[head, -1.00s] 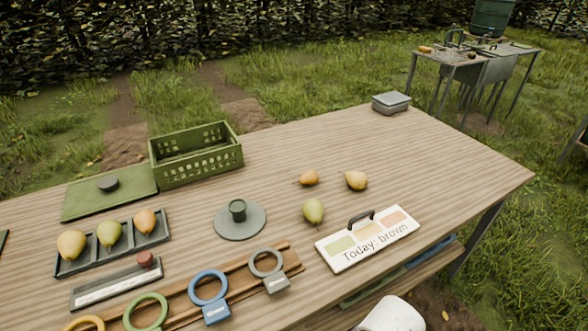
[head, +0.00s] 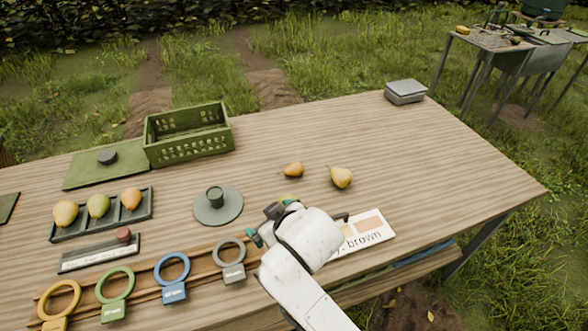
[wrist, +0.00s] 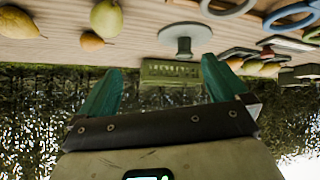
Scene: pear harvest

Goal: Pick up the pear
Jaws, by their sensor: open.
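Three loose pears are on the table: a small orange-brown one (head: 293,169), a yellow one (head: 341,177) and a green one (head: 288,199), mostly hidden behind my arm in the head view. The wrist view, turned upside down, shows the green pear (wrist: 106,18), the brown one (wrist: 93,41) and the yellow one (wrist: 17,22) at upper left. My gripper (head: 266,226) is above the table near the green pear. Its two teal fingers (wrist: 162,68) are apart with nothing between them. A sign ending in "brown" (head: 370,232) is partly covered by my arm.
Farther left are a tray with three pears (head: 80,228) and a green crate (head: 188,145). Ring gauges (head: 174,277) lie at the front edge. The right and back of the table are mostly clear.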

